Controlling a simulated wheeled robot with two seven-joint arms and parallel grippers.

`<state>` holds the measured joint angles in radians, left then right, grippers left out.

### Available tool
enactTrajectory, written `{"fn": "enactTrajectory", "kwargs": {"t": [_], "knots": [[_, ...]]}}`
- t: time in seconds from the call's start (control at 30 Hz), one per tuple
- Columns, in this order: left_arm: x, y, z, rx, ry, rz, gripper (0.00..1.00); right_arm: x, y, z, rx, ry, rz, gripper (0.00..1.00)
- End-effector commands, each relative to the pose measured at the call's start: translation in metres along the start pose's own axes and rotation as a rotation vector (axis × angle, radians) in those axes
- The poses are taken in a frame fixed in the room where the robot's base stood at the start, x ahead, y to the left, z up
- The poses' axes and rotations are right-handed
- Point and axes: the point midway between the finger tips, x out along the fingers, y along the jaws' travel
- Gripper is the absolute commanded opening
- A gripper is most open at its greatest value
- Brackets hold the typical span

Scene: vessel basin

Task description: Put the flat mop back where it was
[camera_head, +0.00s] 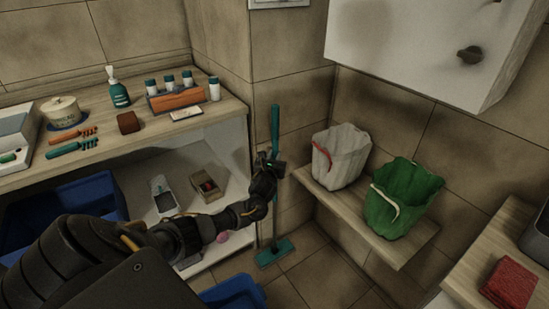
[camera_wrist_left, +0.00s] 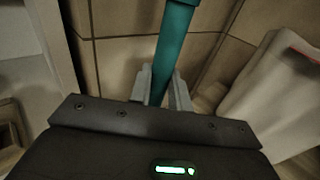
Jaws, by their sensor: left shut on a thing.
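The flat mop (camera_head: 275,128) stands close to upright in the corner, with a teal handle top, a thin pole and a flat teal head (camera_head: 274,252) at the tiled floor. My left gripper (camera_head: 273,162) is shut on the teal handle below its top end. In the left wrist view the handle (camera_wrist_left: 173,45) runs between the two grey fingers of my left gripper (camera_wrist_left: 162,92). My arm hides part of the pole. My right gripper is not in view.
A low wooden shelf to the right holds a white bag (camera_head: 342,155) and a green bag (camera_head: 402,198). A wooden counter (camera_head: 100,122) with bottles and brushes is at left, above blue bins (camera_head: 75,208). A white wall unit (camera_head: 410,45) hangs above right.

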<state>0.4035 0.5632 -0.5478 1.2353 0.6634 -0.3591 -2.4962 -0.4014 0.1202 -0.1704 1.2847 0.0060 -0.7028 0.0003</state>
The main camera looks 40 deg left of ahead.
Motion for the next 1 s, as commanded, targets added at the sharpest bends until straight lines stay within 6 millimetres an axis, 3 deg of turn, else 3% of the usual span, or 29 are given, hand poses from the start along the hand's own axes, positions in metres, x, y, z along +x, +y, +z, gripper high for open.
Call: {"fn": "enactTrajectory", "kwargs": {"t": [0.37,0.4,0.53,0.87,1.0], "knots": [[0.001,0.0,-0.001,-0.004,-0.005,0.0,0.0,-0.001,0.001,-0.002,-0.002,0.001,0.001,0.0],[0.001,0.0,-0.002,-0.002,0.0,-0.001,0.24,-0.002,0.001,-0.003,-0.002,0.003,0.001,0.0],[0.0,0.0,-0.002,-0.002,0.0,-0.001,0.41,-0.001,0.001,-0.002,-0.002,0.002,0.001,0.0],[0.0,0.0,0.001,-0.002,-0.001,-0.001,0.41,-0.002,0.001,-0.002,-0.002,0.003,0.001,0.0],[-0.017,-0.001,0.001,-0.001,0.0,-0.003,0.41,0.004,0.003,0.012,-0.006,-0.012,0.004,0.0]]}}
